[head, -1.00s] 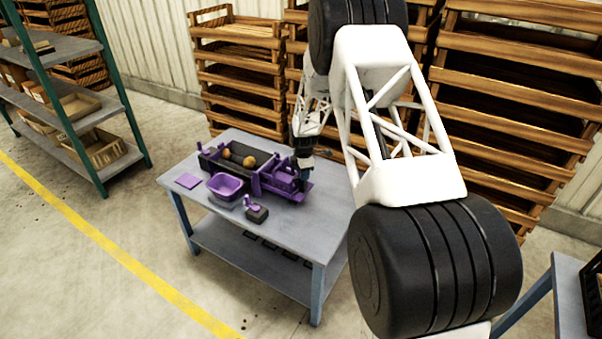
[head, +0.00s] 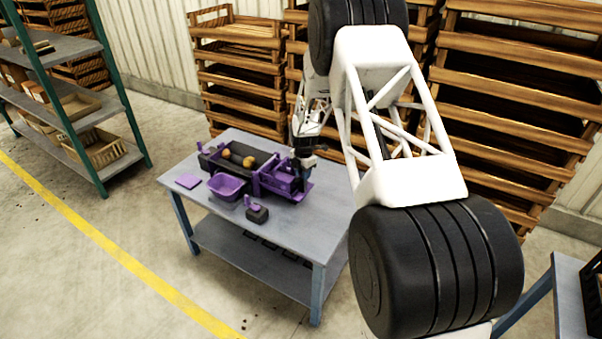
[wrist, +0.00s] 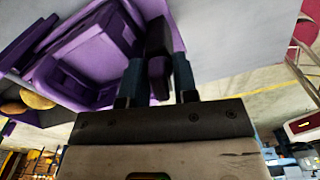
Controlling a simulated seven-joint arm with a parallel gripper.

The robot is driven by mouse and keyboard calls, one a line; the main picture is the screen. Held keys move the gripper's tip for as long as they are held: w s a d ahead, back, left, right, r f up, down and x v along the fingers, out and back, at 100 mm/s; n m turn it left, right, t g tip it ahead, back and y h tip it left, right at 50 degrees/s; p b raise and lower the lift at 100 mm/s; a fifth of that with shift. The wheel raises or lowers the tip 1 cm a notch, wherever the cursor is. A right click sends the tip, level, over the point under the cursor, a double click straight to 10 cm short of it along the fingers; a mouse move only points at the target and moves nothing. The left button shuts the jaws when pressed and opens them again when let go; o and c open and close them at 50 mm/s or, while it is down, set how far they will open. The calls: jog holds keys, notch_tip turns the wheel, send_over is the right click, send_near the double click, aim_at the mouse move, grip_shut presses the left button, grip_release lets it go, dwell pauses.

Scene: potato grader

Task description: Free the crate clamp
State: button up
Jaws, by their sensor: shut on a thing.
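The purple and dark grader (head: 262,178) stands on the grey table, and two potatoes (head: 249,161) lie in its dark trough. At its right end is a purple crate (head: 284,181), which fills the upper left of the wrist view (wrist: 88,60). My gripper (head: 306,174) is at the right end of the grader, beside this crate. In the wrist view its blue fingers (wrist: 160,62) are shut on a dark handle (wrist: 158,36), which looks like the crate clamp's. The handle's lower joint is hidden by the fingers and crate.
A purple bin (head: 226,187), a purple flat plate (head: 188,181) and a small dark block with a purple knob (head: 257,213) are on the table (head: 305,222). The table's right part is bare. Wooden crate stacks (head: 240,75) stand close behind.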

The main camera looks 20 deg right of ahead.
jog(key=shift+n, duration=1.8)
jog(key=o, duration=0.3)
jog(key=shift+r, duration=0.15)
jog(key=shift+r, duration=2.35)
